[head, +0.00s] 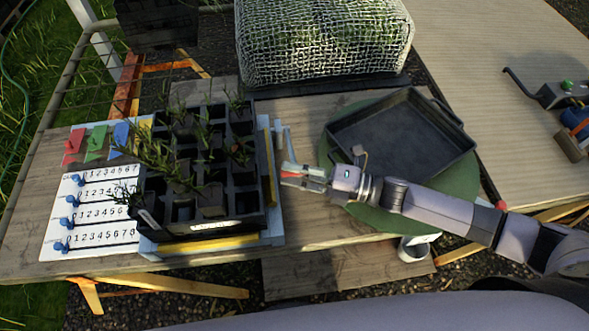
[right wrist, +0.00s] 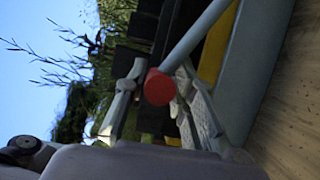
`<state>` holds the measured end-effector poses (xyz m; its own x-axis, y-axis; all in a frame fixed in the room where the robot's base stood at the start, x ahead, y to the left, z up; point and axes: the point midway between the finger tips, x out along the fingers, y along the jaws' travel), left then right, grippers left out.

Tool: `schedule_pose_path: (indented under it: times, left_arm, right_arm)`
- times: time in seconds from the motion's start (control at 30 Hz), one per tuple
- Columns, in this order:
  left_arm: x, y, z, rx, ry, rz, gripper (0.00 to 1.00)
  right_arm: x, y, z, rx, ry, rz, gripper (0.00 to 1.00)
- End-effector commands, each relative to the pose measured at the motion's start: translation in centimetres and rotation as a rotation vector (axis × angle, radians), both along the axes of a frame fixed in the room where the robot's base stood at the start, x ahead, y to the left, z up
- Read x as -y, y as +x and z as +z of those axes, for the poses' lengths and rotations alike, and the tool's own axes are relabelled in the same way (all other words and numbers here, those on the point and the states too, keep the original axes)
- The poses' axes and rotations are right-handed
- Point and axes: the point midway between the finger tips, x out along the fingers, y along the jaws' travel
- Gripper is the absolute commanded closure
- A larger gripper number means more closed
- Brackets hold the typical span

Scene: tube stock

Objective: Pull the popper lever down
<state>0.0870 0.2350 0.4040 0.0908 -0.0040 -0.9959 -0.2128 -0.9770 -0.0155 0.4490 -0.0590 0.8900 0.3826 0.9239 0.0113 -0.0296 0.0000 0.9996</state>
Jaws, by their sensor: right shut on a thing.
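The popper is a pale grey-blue frame (head: 272,238) with yellow parts, under a black cell tray (head: 213,227) of seedlings at the left of the table in the head view. Its lever (head: 279,138) is a pale grey rod on the popper's right side. In the right wrist view the lever rod (right wrist: 200,32) runs up to the right from a round red knob (right wrist: 158,87). My right gripper (head: 288,175) is at the popper's right side, shut on the red knob, which its fingers partly hide in the head view. My left gripper is out of view.
A dark square tray (head: 400,135) rests on a green round mat (head: 462,190) behind my right arm. A number board (head: 90,210) with blue pegs lies left of the popper. A mesh-covered box (head: 325,40) stands at the back. Bare wood shows in front of the gripper.

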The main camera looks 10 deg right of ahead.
Motion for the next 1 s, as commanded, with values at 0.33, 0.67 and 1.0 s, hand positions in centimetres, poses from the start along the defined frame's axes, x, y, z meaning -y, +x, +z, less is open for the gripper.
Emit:
schedule_pose_path:
  times: [0.33, 0.67, 1.0]
  left_arm:
    - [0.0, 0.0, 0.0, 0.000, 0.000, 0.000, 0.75]
    - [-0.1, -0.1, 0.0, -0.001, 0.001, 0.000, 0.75]
    - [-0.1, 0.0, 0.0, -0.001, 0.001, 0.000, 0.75]
  right_arm:
    - [0.1, 0.1, 0.1, 0.008, -0.003, -0.001, 0.66]
    - [0.0, 0.0, 0.0, 0.002, -0.002, 0.000, 0.62]
    - [4.3, -1.7, -0.2, -0.001, -0.006, -0.003, 0.62]
